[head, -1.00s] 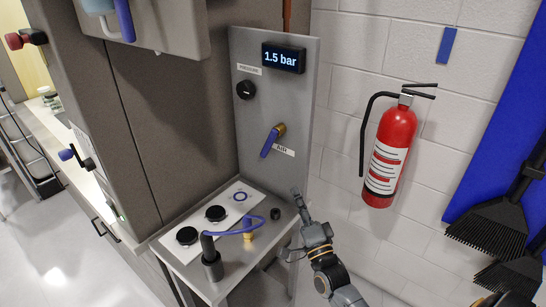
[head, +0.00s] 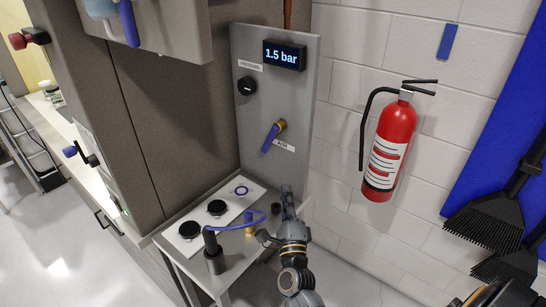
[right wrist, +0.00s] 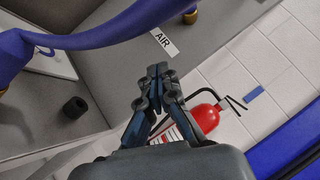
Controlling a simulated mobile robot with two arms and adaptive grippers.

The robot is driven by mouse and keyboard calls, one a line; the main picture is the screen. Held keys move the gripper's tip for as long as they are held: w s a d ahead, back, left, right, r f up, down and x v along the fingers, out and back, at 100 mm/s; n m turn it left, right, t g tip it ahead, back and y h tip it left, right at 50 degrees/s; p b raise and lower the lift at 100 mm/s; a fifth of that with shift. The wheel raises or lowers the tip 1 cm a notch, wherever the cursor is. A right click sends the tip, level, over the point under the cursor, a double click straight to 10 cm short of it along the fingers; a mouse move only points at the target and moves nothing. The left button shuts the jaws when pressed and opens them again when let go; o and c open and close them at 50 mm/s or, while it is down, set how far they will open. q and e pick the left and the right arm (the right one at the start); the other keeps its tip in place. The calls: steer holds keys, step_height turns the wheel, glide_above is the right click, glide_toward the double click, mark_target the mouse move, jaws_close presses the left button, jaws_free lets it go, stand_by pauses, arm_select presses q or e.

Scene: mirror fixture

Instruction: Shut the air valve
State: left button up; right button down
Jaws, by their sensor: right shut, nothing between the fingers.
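The air valve (head: 270,138) has a blue lever on a brass fitting, on the grey upright panel above an AIR label (head: 284,146). The lever slants down to the left. The display (head: 284,55) at the panel's top reads 1.5 bar. My right gripper (head: 287,190) is shut and empty, below the valve and apart from it, over the right side of the small bench. In the right wrist view its fingertips (right wrist: 158,70) meet below the AIR label (right wrist: 163,40); a brass piece (right wrist: 190,16) shows at the top edge. My left gripper is out of view.
A blue hose (head: 240,223) arches over the bench between a dark post (head: 213,253) and a brass fitting. A black pressure knob (head: 246,86) sits above the valve. A red fire extinguisher (head: 390,145) hangs on the wall to the right. The panel front around the valve is clear.

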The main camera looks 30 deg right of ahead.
mark_target(273, 138)
steer(key=w+a+x, duration=0.1)
steer(key=a+x, duration=0.1)
steer(key=x, duration=1)
steer(key=shift+a+r, duration=0.3)
steer(key=shift+r, duration=0.1)
steer(key=shift+s, duration=0.1)
